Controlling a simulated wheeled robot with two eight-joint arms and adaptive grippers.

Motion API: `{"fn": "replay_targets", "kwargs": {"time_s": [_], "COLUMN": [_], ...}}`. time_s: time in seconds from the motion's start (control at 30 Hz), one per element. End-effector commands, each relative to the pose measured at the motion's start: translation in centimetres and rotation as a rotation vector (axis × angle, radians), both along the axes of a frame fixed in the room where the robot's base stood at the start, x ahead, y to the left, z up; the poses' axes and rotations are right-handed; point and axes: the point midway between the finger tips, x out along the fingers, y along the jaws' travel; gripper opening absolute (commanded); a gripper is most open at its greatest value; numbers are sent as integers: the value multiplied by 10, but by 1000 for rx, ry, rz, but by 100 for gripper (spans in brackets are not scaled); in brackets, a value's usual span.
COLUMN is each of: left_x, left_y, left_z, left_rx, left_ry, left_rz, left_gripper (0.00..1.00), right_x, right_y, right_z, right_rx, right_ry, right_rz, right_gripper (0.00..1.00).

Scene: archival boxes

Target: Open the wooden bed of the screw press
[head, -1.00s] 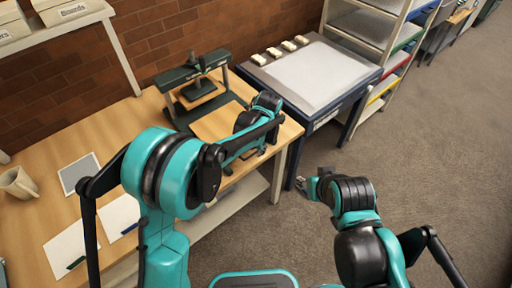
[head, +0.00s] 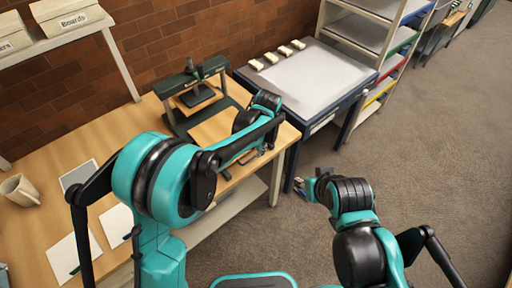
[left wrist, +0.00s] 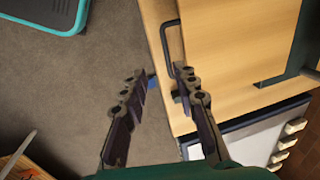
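The screw press (head: 194,82) has a dark green frame and stands on the wooden table against the brick wall. Its light wooden bed (head: 216,126) lies flat in front of it, partly hidden by my left arm. In the left wrist view the bed (left wrist: 225,45) fills the upper right, with a black bar handle (left wrist: 167,42) at its edge. My left gripper (head: 256,153) is at the table's front edge. In the left wrist view its fingers (left wrist: 158,85) are apart and empty, the right fingertip close to the handle. My right gripper (head: 300,186) hangs over the floor, too small to judge.
A blue table (head: 315,78) with a pale board and several small blocks stands right of the press. A shelf rack (head: 378,45) is behind it. The carpet at right is clear.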

Motion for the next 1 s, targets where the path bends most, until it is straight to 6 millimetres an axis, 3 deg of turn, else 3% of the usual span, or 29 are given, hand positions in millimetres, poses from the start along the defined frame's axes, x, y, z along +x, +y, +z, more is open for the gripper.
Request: {"fn": "replay_targets", "kwargs": {"time_s": [0.23, 0.5, 0.7, 1.0], "left_x": [-3, -12, -17, -19], "left_y": [-2, -9, -13, -14], "left_z": [19, 77, 107, 118], "left_rx": [0, 0, 0, 0], "left_ry": [0, 0, 0, 0], "left_rz": [-1, -1, -1, 0], "left_gripper": [29, 29, 29, 29], "right_x": [0, 0, 0, 0], "right_y": [0, 0, 0, 0], "right_z": [0, 0, 0, 0], "right_rx": [0, 0, 0, 0], "right_ry": [0, 0, 0, 0], "right_rz": [0, 0, 0, 0], "right_gripper": [40, 40, 40, 40]}}
